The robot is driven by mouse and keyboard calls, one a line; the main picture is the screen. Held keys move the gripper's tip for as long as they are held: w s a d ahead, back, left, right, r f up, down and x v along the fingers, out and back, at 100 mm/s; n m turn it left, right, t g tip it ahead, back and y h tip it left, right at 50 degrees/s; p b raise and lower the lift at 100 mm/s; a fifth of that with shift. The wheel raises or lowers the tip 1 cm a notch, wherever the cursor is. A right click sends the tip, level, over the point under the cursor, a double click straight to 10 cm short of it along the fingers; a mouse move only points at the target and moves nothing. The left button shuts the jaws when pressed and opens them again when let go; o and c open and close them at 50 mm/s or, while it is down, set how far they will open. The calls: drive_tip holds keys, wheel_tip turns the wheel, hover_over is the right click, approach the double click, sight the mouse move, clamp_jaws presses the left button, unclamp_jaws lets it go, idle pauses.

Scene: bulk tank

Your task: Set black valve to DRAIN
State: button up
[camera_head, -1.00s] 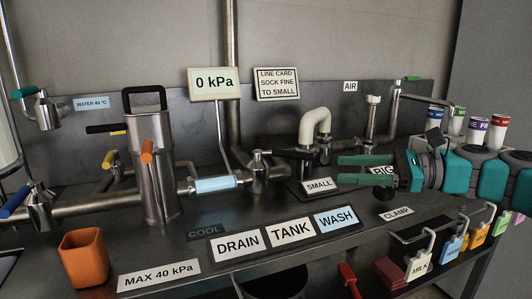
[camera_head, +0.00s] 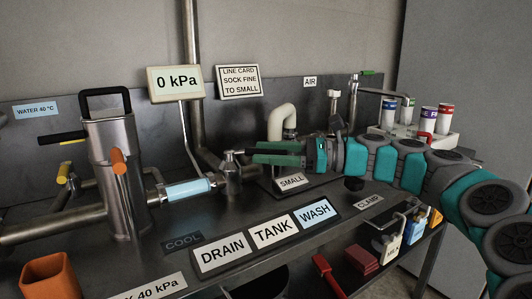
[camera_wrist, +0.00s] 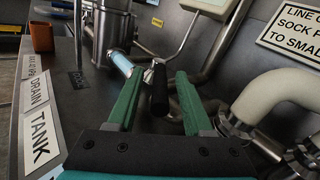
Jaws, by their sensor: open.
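The black valve (camera_head: 230,168) is on the steel pipe behind the DRAIN (camera_head: 222,253), TANK (camera_head: 273,231) and WASH (camera_head: 314,213) labels. In the wrist view its black handle (camera_wrist: 159,92) stands between the two green fingers, with a gap showing on each side. In the head view my gripper (camera_head: 256,152) reaches in from the right, its fingertips just right of the valve body, and mostly hides the handle. My gripper is open. The wrist view also shows the DRAIN label (camera_wrist: 39,90) and TANK label (camera_wrist: 40,138) at left.
A steel filter housing (camera_head: 120,180) with a black loop handle stands left. A light blue sight tube (camera_head: 188,189) joins it to the valve. The 0 kPa display (camera_head: 176,83) rises behind. A cream bent pipe (camera_head: 283,120) is close behind my gripper. An orange cup (camera_head: 50,278) sits front left.

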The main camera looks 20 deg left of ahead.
drive_tip(key=shift+a, duration=0.2)
drive_tip(key=shift+c, duration=0.3)
clamp_jaws()
idle(1.1)
